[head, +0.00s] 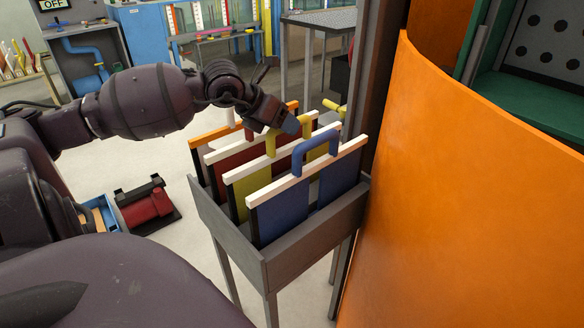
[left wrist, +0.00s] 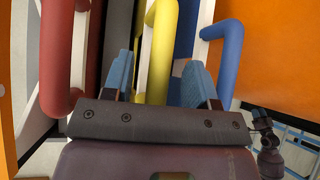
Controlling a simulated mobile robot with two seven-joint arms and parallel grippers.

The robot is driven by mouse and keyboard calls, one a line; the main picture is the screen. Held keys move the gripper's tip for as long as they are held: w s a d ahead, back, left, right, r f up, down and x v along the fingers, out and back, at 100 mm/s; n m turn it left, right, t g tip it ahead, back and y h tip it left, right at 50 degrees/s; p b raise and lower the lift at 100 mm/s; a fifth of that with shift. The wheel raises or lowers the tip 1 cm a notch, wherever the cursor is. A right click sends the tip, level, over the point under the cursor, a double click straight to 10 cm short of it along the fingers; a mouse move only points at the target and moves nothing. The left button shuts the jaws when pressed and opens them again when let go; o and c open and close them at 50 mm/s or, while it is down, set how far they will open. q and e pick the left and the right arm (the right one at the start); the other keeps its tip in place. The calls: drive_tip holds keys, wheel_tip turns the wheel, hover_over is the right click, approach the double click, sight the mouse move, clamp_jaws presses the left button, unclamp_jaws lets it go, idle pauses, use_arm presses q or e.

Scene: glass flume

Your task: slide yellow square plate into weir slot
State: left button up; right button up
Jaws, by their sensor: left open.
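The yellow square plate (head: 254,188) stands upright in a grey rack, with a white strip along its top edge and a yellow handle (left wrist: 158,50). My left gripper (head: 283,124) is over the rack at this handle. In the left wrist view its two blue fingers stand apart, one on each side of the yellow handle. They are open, and I cannot tell whether either touches it. The lower part of the plate is hidden by the blue plate and the rack. The weir slot cannot be made out. A small dark jointed part low in the left wrist view may be my right arm.
A large orange curved wall (head: 470,190) stands right of the rack. A red device (head: 146,207) lies at lower left.

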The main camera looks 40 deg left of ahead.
use_arm(q)
drive_tip(key=shift+w+d+f, duration=0.1)
drive_tip(key=shift+w+f, duration=0.35)
clamp_jaws()
idle(0.3)
idle(0.7)
drive_tip(key=shift+r, duration=0.1)
